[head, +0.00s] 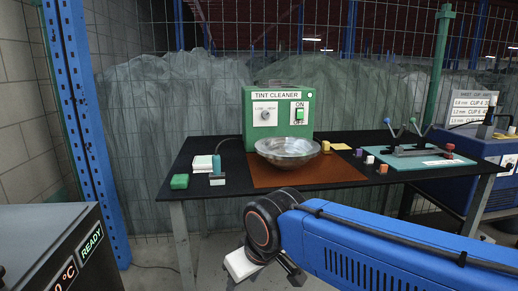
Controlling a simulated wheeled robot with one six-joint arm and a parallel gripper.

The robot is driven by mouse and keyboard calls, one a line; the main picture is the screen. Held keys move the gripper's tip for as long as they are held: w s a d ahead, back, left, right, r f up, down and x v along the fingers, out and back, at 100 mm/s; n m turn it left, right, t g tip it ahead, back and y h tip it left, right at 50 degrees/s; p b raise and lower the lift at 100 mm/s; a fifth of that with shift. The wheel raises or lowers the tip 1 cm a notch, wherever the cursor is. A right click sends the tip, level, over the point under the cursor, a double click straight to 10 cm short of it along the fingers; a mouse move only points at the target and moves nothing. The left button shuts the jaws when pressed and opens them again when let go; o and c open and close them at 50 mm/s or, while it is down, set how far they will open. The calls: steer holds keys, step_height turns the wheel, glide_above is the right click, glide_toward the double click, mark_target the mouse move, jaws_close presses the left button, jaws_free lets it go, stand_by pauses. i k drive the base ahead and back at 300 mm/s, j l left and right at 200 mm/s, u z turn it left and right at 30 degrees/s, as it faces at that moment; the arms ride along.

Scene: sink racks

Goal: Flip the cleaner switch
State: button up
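The green box labelled TINT CLEANER (278,130) stands at the back of the black table. Its switch (299,114) is a green rocker on a pale plate on the right of its front, with ON above and OFF below. Which way the rocker is tilted is too small to tell. A knob (265,115) sits left of the switch. My gripper (242,264) hangs low in front of the table, at the end of my blue arm and well below the switch. Its fingers are not clear, so whether it is open or shut cannot be seen.
A shiny metal bowl (288,151) sits in front of the box on a brown mat (275,178). A green block (180,182) and white blocks (203,163) lie on the left. A teal mat (418,170) with tools lies on the right. A blue post (82,110) stands left.

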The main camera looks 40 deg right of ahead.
mark_target(299, 112)
steer(key=z, duration=1.2)
